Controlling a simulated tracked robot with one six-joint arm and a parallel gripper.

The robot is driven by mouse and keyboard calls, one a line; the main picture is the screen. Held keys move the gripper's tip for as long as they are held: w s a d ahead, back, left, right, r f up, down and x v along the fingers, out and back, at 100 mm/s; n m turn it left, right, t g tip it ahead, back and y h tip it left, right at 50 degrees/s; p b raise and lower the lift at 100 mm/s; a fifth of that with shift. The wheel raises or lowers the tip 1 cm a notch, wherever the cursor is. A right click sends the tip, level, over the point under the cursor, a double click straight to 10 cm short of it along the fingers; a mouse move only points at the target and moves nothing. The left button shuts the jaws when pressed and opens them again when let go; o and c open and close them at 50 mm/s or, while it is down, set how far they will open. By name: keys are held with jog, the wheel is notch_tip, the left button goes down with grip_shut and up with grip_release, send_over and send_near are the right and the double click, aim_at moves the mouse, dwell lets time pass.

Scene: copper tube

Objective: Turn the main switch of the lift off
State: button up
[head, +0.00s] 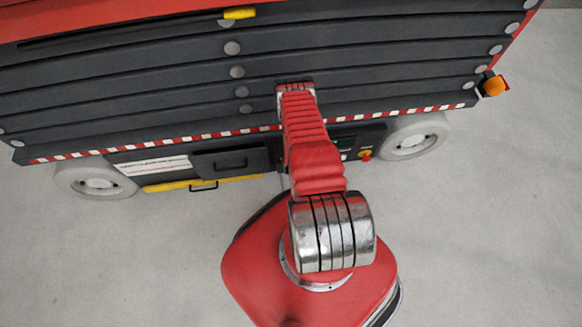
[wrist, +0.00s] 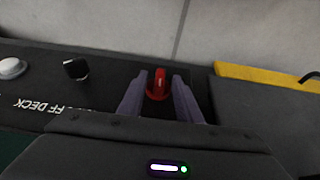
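A red switch knob (wrist: 158,84), which looks like the main switch, stands on the lift's black control panel (wrist: 110,80) in the wrist view. Its grip lies roughly along the fingers. My gripper (wrist: 160,76) is open, with one finger on each side of the knob; narrow gaps show, though I cannot tell whether either finger touches it. In the head view the red-and-dark lift (head: 130,95) fills the back, and my arm hides this knob and the gripper.
A black knob (wrist: 76,68) and a white button (wrist: 11,67) sit left on the panel. A yellow bar (wrist: 265,77) is at the right. A red knob on yellow (head: 366,155) shows right of my arm. Open floor (head: 490,220) lies at the right.

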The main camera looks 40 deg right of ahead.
jog(key=v, duration=1.3)
jog(key=shift+r, duration=0.25)
jog(key=shift+s+a, duration=0.1)
